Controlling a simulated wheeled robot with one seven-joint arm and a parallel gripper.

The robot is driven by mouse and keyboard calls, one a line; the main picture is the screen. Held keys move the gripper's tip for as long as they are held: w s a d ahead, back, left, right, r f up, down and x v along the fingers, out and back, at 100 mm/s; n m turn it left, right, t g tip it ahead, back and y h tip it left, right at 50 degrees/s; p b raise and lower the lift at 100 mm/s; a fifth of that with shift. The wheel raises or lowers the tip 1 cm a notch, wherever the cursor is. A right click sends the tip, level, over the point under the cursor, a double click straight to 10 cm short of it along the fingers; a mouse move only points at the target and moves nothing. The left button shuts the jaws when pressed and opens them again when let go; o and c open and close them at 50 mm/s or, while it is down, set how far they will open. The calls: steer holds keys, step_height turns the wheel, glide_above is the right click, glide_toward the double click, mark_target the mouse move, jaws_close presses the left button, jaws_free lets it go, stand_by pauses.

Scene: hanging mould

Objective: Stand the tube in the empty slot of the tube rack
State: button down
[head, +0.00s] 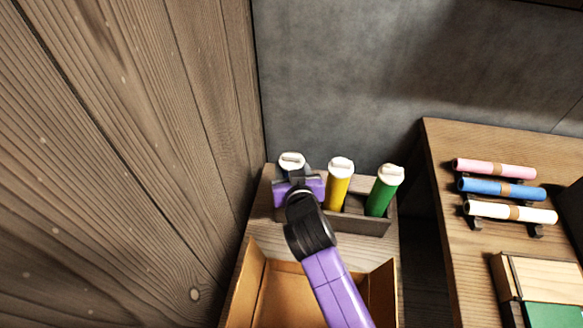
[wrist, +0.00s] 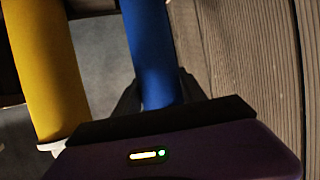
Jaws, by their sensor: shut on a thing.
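My gripper (head: 299,180) is shut on the blue tube (wrist: 150,45), near its white cap (head: 292,161). In the head view the gripper covers most of the tube's body. The tube is roughly upright over the left end of the wooden tube rack (head: 361,224). Its lower end is hidden, so I cannot tell whether it is inside a slot or just above one. The yellow tube (head: 339,185) stands in the rack to the right of my gripper, and the green tube (head: 384,190) stands farther right. The wrist view also shows the yellow tube (wrist: 45,70) beside the blue one.
A plank wall (head: 130,150) rises close on the left, and a grey wall (head: 345,75) stands behind. An open wooden box (head: 247,290) is in front of the rack. On the right, a wooden table (head: 450,215) holds pink, blue and white rolls.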

steer(key=shift+s+f, duration=0.15)
steer(key=shift+f, duration=0.4)
steer(key=c, duration=0.6)
jaws_free()
steer(key=shift+r, duration=0.1)
steer(key=shift+r, duration=0.1)
steer(key=shift+v, duration=3.85)
step_height(320, 180, up, 5)
steer(key=a+n+t+y, duration=0.1)
steer(key=a+t+y, duration=0.1)
steer(key=s+d+h, duration=0.1)
steer(key=s+d, duration=0.5)
steer(key=s, duration=0.6)
steer(key=s+d+m+h, duration=0.1)
steer(key=s+d, duration=0.6)
steer(key=s, duration=0.6)
steer(key=s+d+m+h, duration=0.1)
steer(key=s+d, duration=0.6)
steer(key=s, duration=0.6)
steer(key=shift+r+g+h, duration=0.2)
steer(key=shift+g+h, duration=0.1)
